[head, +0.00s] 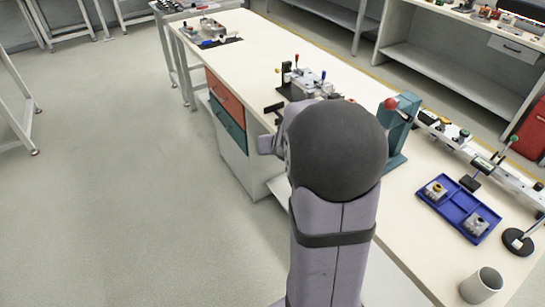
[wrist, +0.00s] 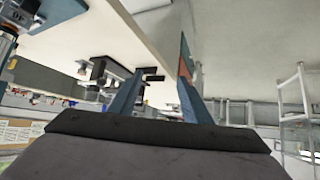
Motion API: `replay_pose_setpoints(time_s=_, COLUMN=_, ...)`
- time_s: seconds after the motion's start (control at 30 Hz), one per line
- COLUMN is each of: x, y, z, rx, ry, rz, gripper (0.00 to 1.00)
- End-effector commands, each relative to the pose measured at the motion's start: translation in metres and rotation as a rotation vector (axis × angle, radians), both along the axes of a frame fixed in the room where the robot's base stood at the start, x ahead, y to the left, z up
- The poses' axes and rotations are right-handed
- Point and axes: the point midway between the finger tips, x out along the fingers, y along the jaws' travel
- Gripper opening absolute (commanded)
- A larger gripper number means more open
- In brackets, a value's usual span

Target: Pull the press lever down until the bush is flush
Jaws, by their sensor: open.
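The press (head: 397,135) is a teal upright frame on the bench, right of my arm in the head view. A red ball (head: 390,103), apparently the lever's knob, shows at its upper left. The lever's rod and the bush in the press cannot be made out, and my arm hides part of that area. My gripper (wrist: 160,78) shows in the wrist view as two blue-grey fingers spread apart with nothing between them. In the head view its fingers are largely hidden behind my arm. It is apart from the red knob, to the left of the press.
Fixtures (head: 308,83) stand behind my arm. Open floor (head: 110,190) lies left of the bench.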

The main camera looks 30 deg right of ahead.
Motion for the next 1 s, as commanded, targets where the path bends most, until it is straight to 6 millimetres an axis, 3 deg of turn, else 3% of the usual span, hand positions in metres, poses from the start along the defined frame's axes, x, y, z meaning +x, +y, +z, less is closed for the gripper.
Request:
replay_pose_setpoints(time_s=0.3, x=-0.007, y=0.030, z=-0.018, rx=0.041, ry=0.056, rz=0.053, gripper=0.44)
replay_pose_setpoints(time_s=0.77, x=-0.009, y=0.036, z=-0.021, rx=0.050, ry=0.069, rz=0.062, gripper=0.44)
replay_pose_setpoints(time_s=0.93, x=-0.009, y=0.036, z=-0.021, rx=0.050, ry=0.069, rz=0.062, gripper=0.06)
replay_pose_setpoints(time_s=1.0, x=-0.008, y=0.036, z=-0.019, rx=0.049, ry=0.068, rz=0.063, gripper=0.00)
